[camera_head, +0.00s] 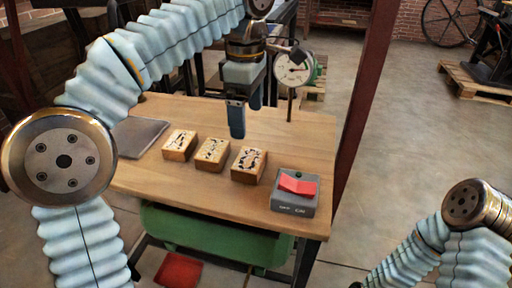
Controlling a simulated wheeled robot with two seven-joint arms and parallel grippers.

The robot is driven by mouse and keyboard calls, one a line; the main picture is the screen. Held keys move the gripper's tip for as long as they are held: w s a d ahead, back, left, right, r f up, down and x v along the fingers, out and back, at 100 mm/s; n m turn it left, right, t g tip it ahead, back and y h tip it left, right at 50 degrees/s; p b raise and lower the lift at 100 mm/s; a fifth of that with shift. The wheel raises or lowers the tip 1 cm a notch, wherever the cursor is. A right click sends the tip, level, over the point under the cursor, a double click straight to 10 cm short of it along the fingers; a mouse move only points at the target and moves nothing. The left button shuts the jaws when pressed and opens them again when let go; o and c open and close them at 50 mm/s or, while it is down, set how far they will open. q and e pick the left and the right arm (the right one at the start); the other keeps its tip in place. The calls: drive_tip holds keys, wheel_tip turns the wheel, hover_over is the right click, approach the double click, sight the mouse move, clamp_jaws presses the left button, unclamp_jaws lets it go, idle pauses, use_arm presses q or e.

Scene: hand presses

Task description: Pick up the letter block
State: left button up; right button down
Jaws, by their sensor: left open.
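Three wooden blocks with black-and-white printed tops stand in a row on the wooden table: a left block (180,145), a middle block (212,153) and a right block (248,165). I cannot read the tops well enough to tell which is the letter block. My left gripper (246,118) points down over the table, above and behind the middle and right blocks. It is open, with nothing seen between its blue fingers. My right arm (440,245) shows at the lower right, but its gripper is not in view.
A grey box with a red top (295,193) sits at the table's front right corner. A dark flat slab (136,137) lies at the left. A round dial gauge (294,70) stands behind the gripper. Bare table (310,140) shows at the right. A dark red post (364,90) rises beside the table.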

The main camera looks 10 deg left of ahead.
use_arm(q)
drive_tip(key=b, duration=0.2)
hover_over(249, 159)
wheel_tip(249, 159, down, 8)
drive_tip(key=shift+s+r, duration=0.1)
wheel_tip(249, 159, down, 6)
drive_tip(key=shift+r+b, duration=0.15)
drive_tip(key=shift+b, duration=0.35)
drive_tip(key=c, duration=0.7)
drive_tip(key=shift+c, duration=0.2)
drive_tip(key=shift+r, duration=0.15)
